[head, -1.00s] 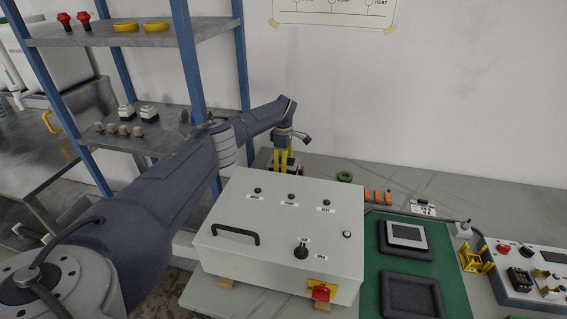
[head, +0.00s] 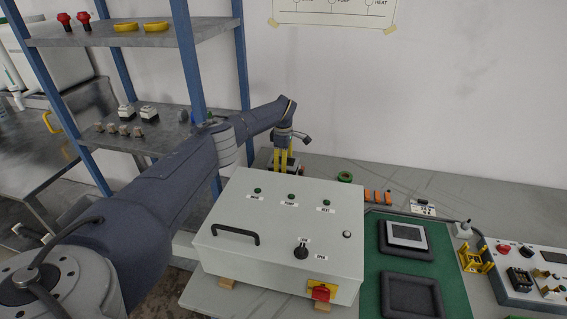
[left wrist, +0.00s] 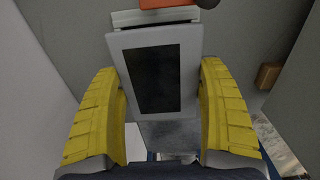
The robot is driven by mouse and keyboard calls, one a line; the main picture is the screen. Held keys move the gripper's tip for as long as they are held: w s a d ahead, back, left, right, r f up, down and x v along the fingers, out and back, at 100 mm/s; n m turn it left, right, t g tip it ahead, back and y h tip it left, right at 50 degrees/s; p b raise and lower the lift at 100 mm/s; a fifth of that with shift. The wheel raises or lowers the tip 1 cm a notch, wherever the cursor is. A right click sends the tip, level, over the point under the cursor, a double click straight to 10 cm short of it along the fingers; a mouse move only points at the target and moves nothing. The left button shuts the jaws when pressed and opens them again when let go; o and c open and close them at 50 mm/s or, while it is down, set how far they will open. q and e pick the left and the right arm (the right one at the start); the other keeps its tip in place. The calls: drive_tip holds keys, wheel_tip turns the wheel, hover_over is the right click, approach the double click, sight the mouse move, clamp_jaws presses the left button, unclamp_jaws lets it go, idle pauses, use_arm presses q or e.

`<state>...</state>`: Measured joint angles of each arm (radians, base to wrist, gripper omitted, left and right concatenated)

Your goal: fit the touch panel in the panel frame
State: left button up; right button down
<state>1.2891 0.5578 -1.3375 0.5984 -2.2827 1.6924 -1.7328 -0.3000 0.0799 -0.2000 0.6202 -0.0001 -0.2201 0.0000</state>
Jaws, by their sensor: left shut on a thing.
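My left gripper (head: 281,160) is behind the grey cabinet, at the far side of the bench, pointing down. In the left wrist view its yellow fingers (left wrist: 163,105) are shut on the side edges of a touch panel (left wrist: 117,70), which has a light grey bezel and a dark screen. A pale metal edge (left wrist: 125,18) lies just beyond the panel's far end; I cannot tell whether it belongs to the panel frame or touches the panel. In the head view the cabinet and fingers largely hide the held panel. My right gripper is not in view.
The grey cabinet (head: 270,215) stands in front of the gripper. On a green mat (head: 453,285), another light-bezelled panel (head: 406,235) lies in a dark tray; a second dark tray (head: 411,293) is empty. Orange blocks (head: 377,196) and a green ring (head: 345,177) sit right of the gripper.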

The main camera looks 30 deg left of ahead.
use_arm(q)
drive_tip(key=shift+f, duration=1.25)
idle(0.4)
drive_tip(key=o, duration=1.6)
drive_tip(key=shift+c, duration=0.2)
